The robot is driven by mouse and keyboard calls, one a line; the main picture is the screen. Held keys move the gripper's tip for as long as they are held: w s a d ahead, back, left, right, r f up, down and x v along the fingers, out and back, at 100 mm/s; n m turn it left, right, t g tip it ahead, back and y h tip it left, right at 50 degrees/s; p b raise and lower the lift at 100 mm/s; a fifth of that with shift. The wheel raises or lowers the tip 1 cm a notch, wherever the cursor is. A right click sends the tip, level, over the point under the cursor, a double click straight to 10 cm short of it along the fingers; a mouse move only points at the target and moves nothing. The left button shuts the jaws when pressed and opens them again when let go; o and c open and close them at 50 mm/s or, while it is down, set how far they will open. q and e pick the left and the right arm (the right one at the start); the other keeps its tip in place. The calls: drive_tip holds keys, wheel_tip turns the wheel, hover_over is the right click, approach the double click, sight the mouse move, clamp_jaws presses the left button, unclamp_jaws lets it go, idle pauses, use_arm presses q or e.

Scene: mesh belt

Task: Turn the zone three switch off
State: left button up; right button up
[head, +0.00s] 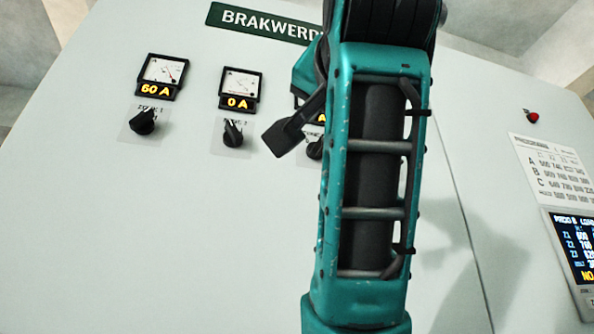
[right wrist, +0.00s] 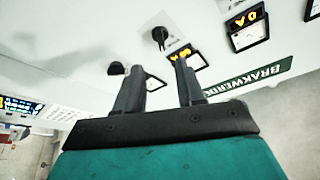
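The third dark rotary switch (head: 314,149) on the pale panel is partly hidden behind my right arm in the head view. What appears to be the same switch (right wrist: 159,37) shows whole in the upside-down right wrist view, with a lit amber display (right wrist: 187,58) beside it, partly covered by a finger. My right gripper (right wrist: 158,66) is open, its two dark fingers apart with no object between them. The switch lies beyond the fingertips, and I see no contact. In the head view only part of the right gripper (head: 285,134) shows, left of the arm. My left gripper is not in view.
Left on the panel are the zone one switch (head: 143,122) under a 60 A display and a second switch (head: 233,133) under 0 A. Another dark knob (right wrist: 117,68) shows in the wrist view. A red lamp (head: 532,117) and a screen (head: 574,249) are right.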

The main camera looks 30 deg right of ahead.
sight(317, 147)
drive_tip(key=p+x, duration=0.4)
drive_tip(key=x, duration=0.8)
drive_tip(key=shift+d+r, duration=0.2)
drive_tip(key=shift+r, duration=0.1)
drive_tip(key=shift+c, duration=0.3)
clamp_jaws()
